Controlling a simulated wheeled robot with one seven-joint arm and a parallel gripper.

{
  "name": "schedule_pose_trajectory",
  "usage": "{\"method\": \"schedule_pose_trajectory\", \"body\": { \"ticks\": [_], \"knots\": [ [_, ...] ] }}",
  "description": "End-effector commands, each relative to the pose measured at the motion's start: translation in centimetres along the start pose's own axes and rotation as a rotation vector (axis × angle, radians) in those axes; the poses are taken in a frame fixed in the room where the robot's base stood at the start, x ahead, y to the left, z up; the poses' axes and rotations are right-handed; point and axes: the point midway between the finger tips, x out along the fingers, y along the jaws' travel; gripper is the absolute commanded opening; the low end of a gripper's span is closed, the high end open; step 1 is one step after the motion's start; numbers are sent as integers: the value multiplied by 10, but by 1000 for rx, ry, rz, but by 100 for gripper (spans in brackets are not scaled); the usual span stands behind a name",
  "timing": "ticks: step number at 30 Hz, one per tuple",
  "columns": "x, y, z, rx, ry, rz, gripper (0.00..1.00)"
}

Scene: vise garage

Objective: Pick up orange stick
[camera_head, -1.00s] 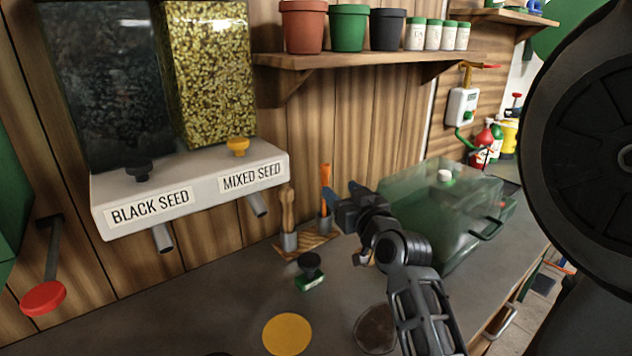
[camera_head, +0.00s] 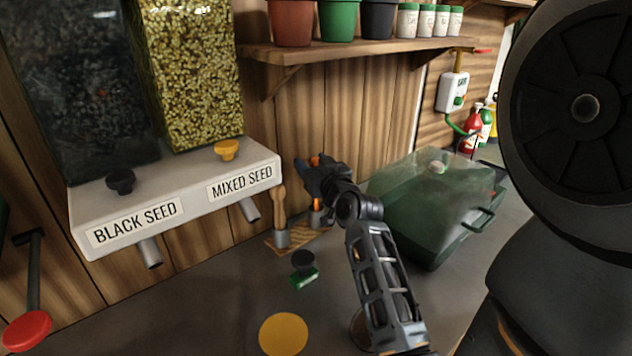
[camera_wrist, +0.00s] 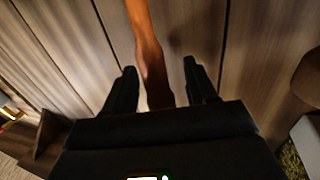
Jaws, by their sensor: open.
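The orange stick (camera_head: 316,205) stands upright in a small grey metal cup on a wooden base, against the plank wall in the head view. My gripper (camera_head: 308,176) is in front of its upper part and hides most of it; bits of orange show above and below the jaws. In the wrist view, the stick (camera_wrist: 149,50) runs down from the top edge to between the two black fingers of my gripper (camera_wrist: 158,82). The fingers are open, with a gap on each side of the stick. Its far end is hidden behind the gripper body.
A brown wooden-handled stick (camera_head: 279,208) stands in a cup just left. The seed dispenser (camera_head: 180,195) juts out at left, and a green transparent box (camera_head: 430,210) stands at right. A black-and-green stamp (camera_head: 304,272) and a yellow disc (camera_head: 284,334) lie on the bench. A shelf (camera_head: 350,50) is above.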

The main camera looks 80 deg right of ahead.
Motion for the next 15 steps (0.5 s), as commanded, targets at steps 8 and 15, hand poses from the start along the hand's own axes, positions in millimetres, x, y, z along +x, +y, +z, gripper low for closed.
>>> {"method": "schedule_pose_trajectory", "body": {
  "ticks": [8,15],
  "knots": [
    [0,0,1,0,0,0,50],
    [0,0,1,0,0,0,27]
  ]
}}
